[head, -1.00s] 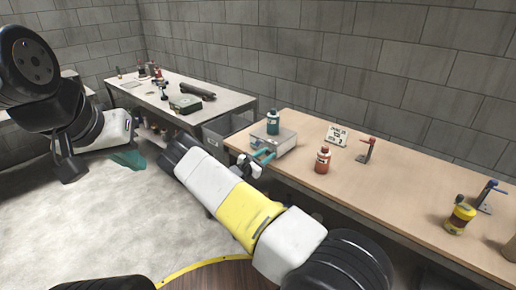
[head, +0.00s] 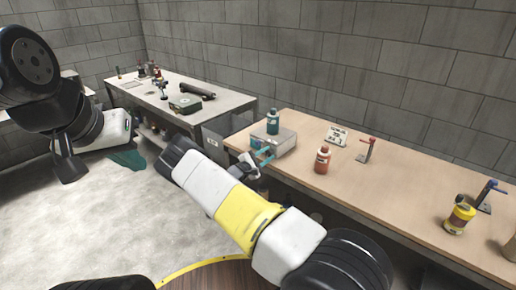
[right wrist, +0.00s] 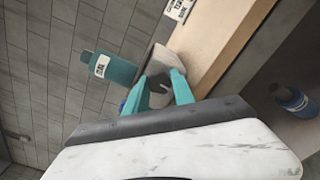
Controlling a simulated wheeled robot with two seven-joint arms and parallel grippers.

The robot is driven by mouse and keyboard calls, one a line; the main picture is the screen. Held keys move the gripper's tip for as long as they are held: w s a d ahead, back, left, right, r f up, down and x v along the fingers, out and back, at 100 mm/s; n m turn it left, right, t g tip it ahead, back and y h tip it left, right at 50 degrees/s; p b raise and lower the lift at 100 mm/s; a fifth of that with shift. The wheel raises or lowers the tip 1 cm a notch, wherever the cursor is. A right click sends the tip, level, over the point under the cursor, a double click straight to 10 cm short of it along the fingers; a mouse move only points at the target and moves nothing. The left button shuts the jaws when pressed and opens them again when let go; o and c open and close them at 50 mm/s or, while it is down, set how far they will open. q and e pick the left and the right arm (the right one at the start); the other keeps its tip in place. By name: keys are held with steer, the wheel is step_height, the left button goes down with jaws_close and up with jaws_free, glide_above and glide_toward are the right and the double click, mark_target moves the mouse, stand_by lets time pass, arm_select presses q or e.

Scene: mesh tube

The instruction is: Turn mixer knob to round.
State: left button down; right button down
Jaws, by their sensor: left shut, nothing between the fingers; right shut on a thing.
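The mixer, a small grey box (head: 286,141), sits at the left end of the brown workbench. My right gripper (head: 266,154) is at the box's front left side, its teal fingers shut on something. In the right wrist view its fingers (right wrist: 160,68) close around a dark grey part that looks like the mixer knob (right wrist: 158,82), with the pale box behind it. The knob's setting and any marks cannot be read. My left gripper (head: 128,159) is shut and empty, low over the floor at the left, far from the mixer.
A teal bottle (head: 273,122) stands by the mixer. A red bottle (head: 322,160), a small sign (head: 337,136), a red-topped stand (head: 367,150), a yellow container (head: 460,215) and a blue-topped stand (head: 489,195) are farther right. A second table (head: 222,104) stands back left.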

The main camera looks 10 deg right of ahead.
steer(key=shift+a+f, duration=0.1)
steer(key=shift+f, duration=0.1)
steer(key=c, duration=1.1)
jaws_free()
steer(key=shift+r, duration=0.1)
steer(key=shift+o, duration=0.2)
steer(key=shift+a, duration=0.1)
